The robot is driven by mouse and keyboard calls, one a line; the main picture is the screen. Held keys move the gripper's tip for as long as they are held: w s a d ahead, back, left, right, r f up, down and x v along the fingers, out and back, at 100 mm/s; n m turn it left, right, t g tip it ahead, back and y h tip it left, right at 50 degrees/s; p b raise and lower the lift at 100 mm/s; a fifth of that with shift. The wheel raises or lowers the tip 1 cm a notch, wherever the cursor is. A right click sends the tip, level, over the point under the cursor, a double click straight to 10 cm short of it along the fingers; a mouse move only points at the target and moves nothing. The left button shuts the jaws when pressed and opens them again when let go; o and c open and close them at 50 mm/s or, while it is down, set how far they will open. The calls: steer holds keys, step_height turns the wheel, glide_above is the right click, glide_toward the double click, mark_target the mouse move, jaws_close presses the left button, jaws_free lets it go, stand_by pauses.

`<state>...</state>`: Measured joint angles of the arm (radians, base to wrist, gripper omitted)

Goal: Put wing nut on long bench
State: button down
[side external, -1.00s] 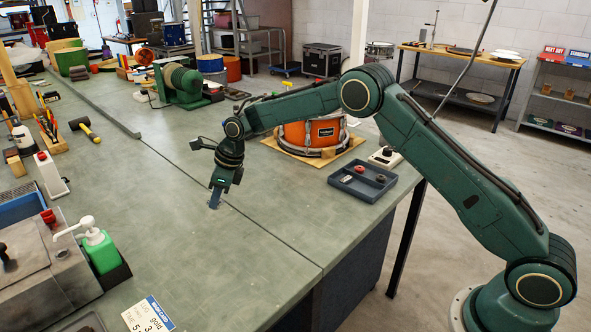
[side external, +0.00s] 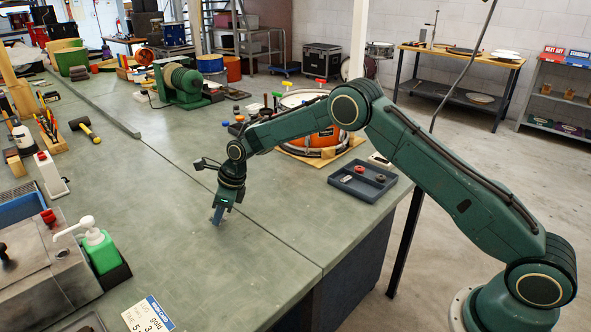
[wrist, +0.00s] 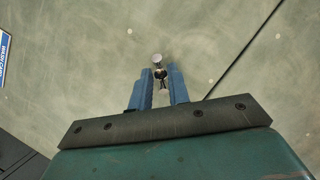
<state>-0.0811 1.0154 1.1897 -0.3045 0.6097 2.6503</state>
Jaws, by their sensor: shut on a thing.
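The wing nut (wrist: 158,66) is a small shiny metal piece between the tips of my gripper's blue fingers in the wrist view. My gripper (wrist: 161,76) is shut on it. In the side external view, my gripper (side external: 217,217) points down over the long bench (side external: 170,235), which has a grey-green top. The fingertips are very close to the surface; I cannot tell whether the nut touches it. The nut is too small to make out clearly in the side view.
A blue-grey tray (side external: 342,183) with small parts and an orange drum (side external: 318,139) stand to the right. A green soap bottle (side external: 101,250) and a printed card (side external: 147,316) are to the left. The bench around my gripper is clear. A dark seam (side external: 265,230) runs nearby.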

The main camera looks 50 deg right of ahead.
steer(key=shift+f, duration=0.15)
steer(key=c, duration=1.3)
jaws_free()
steer(key=shift+r, duration=0.2)
steer(key=v, duration=1.2)
